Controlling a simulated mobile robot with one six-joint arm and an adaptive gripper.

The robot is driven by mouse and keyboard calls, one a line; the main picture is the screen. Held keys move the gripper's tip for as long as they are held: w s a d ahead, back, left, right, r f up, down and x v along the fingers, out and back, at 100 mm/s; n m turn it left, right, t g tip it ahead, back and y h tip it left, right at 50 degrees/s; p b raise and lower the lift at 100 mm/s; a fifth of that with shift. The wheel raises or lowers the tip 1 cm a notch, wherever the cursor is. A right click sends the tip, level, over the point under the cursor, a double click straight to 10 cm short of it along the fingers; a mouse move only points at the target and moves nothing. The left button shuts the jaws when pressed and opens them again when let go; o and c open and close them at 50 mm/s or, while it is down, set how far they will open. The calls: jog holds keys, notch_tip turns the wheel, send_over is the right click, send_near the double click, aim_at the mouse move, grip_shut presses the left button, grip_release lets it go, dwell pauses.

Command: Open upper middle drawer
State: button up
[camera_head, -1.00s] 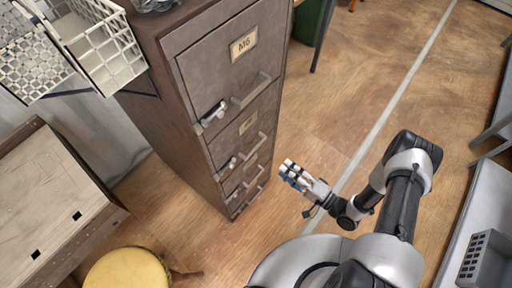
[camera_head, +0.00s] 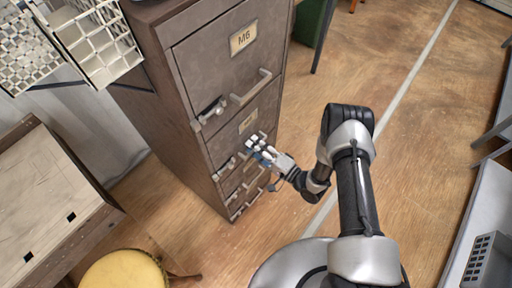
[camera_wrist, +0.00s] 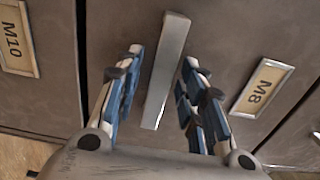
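A tall grey-brown drawer cabinet (camera_head: 172,120) stands left of my arm, its drawers all shut. The top drawer (camera_head: 215,60) is labelled M6. The drawer below it, labelled M8 (camera_wrist: 263,86), is the upper middle one; its bar handle (camera_wrist: 167,72) runs between my fingers in the wrist view. My gripper (camera_head: 258,147) is open and in front of this drawer, hiding part of its handle in the head view. In the wrist view my gripper's blue-padded fingers (camera_wrist: 160,85) lie either side of the handle, with gaps visible. Contact cannot be seen.
The drawer labelled M10 (camera_wrist: 17,36) is beyond a seam at left in the wrist view. A yellow round stool (camera_head: 125,270) and a wooden box (camera_head: 50,200) stand at lower left. Wire baskets (camera_head: 98,45) hang at upper left.

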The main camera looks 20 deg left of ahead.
grip_shut()
dwell(0.4)
dwell(0.4)
